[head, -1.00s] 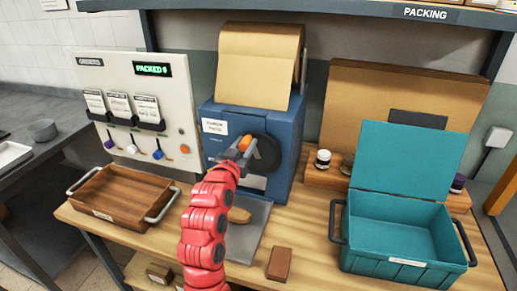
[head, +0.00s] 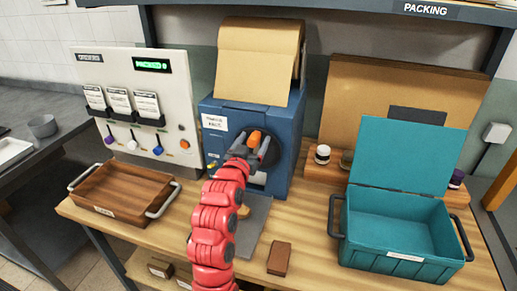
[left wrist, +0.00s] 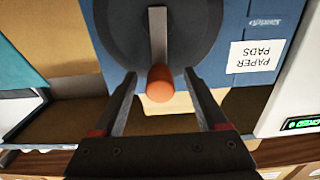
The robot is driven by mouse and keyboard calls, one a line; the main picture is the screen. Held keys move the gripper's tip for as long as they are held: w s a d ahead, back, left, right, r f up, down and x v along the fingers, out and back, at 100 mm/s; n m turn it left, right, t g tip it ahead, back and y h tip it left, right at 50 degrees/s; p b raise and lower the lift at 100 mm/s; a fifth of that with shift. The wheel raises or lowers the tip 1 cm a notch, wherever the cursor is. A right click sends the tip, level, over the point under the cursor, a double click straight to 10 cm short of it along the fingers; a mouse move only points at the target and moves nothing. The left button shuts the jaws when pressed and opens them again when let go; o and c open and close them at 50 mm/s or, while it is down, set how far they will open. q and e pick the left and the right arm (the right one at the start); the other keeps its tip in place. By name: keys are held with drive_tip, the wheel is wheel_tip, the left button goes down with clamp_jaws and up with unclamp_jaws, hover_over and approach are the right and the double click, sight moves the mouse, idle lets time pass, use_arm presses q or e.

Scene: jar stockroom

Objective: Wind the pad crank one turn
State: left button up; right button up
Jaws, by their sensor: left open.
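The blue paper pad machine (head: 285,165) stands at the back of the bench. The pad crank has a dark round disc (left wrist: 185,35), a grey arm (left wrist: 158,38) and an orange knob (left wrist: 160,85); the knob also shows in the head view (head: 255,137), at the upper part of the disc. My left gripper (head: 250,146) is open at the knob. In the left wrist view its two fingers (left wrist: 160,75) stand either side of the knob, with a visible gap on each side. My right gripper is not in view.
A wooden tray (head: 126,190) lies at the left, below the grey order panel (head: 160,85). An open teal crate (head: 400,262) stands at the right. A small brown block (head: 278,259) lies at the front. Lidded jars (head: 322,154) stand on a wooden rack behind.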

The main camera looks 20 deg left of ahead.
use_arm(q)
drive_tip(key=s, duration=0.5)
drive_tip(key=shift+s+a, duration=0.1)
drive_tip(key=shift+s, duration=0.2)
drive_tip(key=s+p, duration=0.3)
drive_tip(key=p, duration=0.1)
drive_tip(key=shift+p, duration=0.35)
drive_tip(key=shift+a, duration=0.1)
